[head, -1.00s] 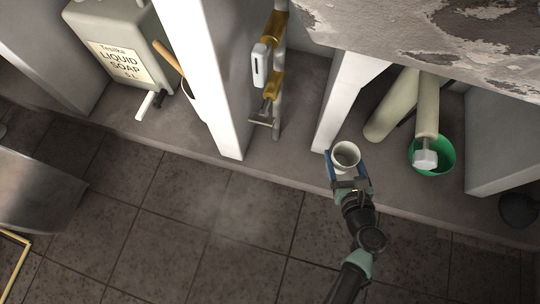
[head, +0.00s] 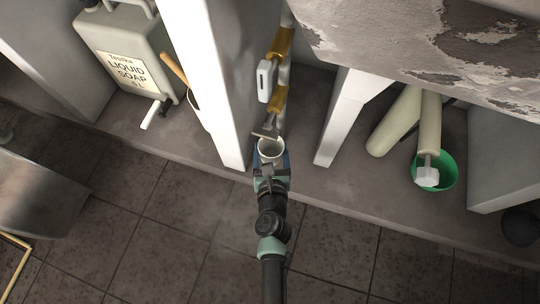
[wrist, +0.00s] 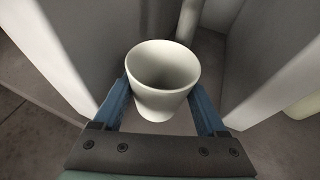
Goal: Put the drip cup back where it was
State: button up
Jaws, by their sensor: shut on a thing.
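The drip cup (head: 270,149) is a white, open-topped cup, held upright in my gripper (head: 271,163). In the wrist view the cup (wrist: 163,80) sits between the two blue fingers of my gripper (wrist: 163,100), which is shut on it, and it looks empty. In the head view the cup is just below the end of a tap (head: 266,127) on the pipe with brass fittings, between two white legs. I cannot tell the height of the cup above the ledge, as my gripper hides what is under it.
A white leg (head: 222,130) stands close to the left of the cup, another (head: 345,112) to its right. A liquid soap canister (head: 130,65) is farther left. A green bucket (head: 447,172) holding a roller-like thing stands at right. The ledge (head: 312,185) right of my gripper is clear.

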notch_tip(320, 180, down, 2)
jog(key=shift+b, duration=1.2)
notch_tip(320, 180, down, 4)
jog(key=b, duration=0.4)
jog(key=shift+f, duration=0.15)
jog(key=shift+w+a+f+b, duration=0.1)
jog(key=shift+a+f+b, duration=0.05)
jog(key=shift+f+b, duration=0.25)
jog(key=shift+f, duration=0.2)
jog(key=o, duration=1.4)
jog(key=shift+r, duration=0.1)
jog(key=shift+r, duration=0.2)
jog(key=p+v, duration=0.3)
jog(key=v, duration=0.9)
jog(key=shift+f, duration=0.1)
